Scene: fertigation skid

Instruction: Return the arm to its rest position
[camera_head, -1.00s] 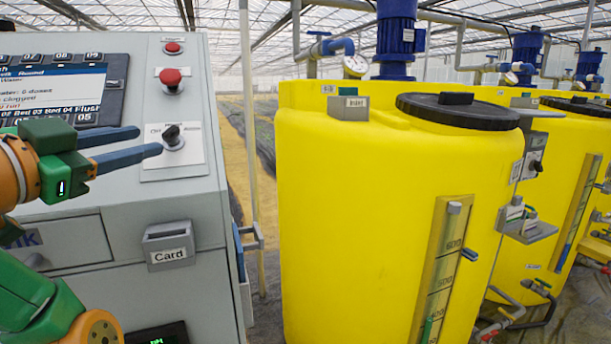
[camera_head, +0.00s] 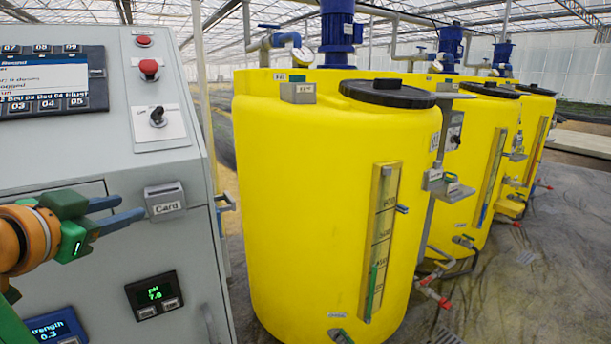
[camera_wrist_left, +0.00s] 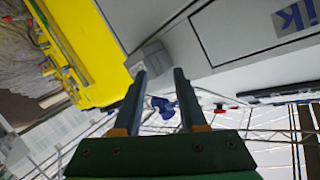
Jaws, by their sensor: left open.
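My left gripper (camera_head: 125,211) is open and empty in the head view, in front of the grey control cabinet (camera_head: 95,160). Its two blue fingers point right, just below and left of the grey card holder (camera_head: 164,200). In the left wrist view the two fingers (camera_wrist_left: 158,85) stand apart with nothing between them. The card holder (camera_wrist_left: 148,62) shows there just beyond the fingertips. I cannot tell whether the fingers touch the cabinet. My right gripper is not in view.
The cabinet carries a selector knob (camera_head: 157,117), a red button (camera_head: 149,69), a screen (camera_head: 45,82) and a pH display (camera_head: 154,295). A large yellow tank (camera_head: 300,200) stands right of it, with more yellow tanks behind. Grey floor (camera_head: 560,240) lies open at the right.

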